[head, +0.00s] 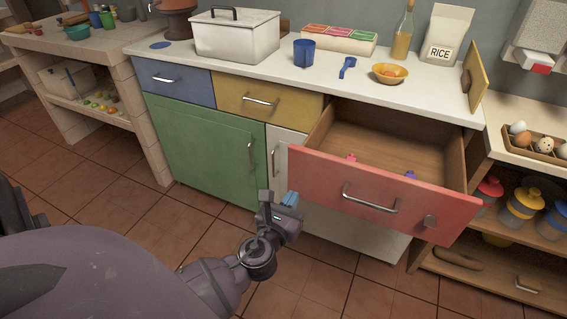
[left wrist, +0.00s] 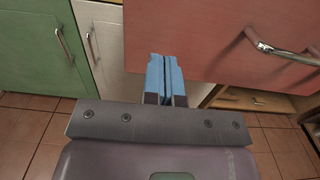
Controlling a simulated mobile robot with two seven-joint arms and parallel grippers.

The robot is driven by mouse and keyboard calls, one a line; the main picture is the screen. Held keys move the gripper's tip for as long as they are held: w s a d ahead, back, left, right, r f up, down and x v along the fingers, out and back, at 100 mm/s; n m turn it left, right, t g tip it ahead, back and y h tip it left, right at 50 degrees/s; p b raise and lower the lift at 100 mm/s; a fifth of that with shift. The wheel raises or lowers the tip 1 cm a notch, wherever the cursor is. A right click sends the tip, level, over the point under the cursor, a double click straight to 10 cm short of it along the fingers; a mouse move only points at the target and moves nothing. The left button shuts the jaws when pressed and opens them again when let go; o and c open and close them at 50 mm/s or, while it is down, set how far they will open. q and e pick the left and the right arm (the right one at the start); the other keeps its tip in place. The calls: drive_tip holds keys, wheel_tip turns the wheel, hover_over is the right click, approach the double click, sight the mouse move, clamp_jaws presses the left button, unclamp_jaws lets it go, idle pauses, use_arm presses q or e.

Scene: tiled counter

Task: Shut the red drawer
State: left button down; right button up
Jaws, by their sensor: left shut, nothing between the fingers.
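The red drawer (head: 330,187) is pulled well out of the counter, with its wooden inside (head: 390,138) showing. It has a silver bar handle (head: 370,201) and a small grey piece near the right end of its front. Small pink and purple things lie inside, mostly hidden by the front panel. My left gripper (head: 290,199) is shut and empty, just left of the drawer front and low by its left end. In the left wrist view its blue fingertips (left wrist: 165,72) are together, over the lower left part of the red front (left wrist: 215,40); I cannot tell if they touch. My right gripper is not in view.
A blue drawer (head: 175,82), a yellow drawer (head: 268,100) and a green door (head: 205,150) are shut. The countertop holds a white box (head: 235,38), a blue mug (head: 304,53) and a yellow bowl (head: 390,73). Open shelves with jars (head: 523,204) stand right. Tiled floor in front is clear.

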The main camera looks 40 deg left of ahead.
sight(304, 178)
use_arm(q)
drive_tip(key=x, duration=0.4)
drive_tip(key=shift+b+x, duration=0.3)
drive_tip(key=shift+x, duration=0.5)
drive_tip(key=shift+f, duration=0.1)
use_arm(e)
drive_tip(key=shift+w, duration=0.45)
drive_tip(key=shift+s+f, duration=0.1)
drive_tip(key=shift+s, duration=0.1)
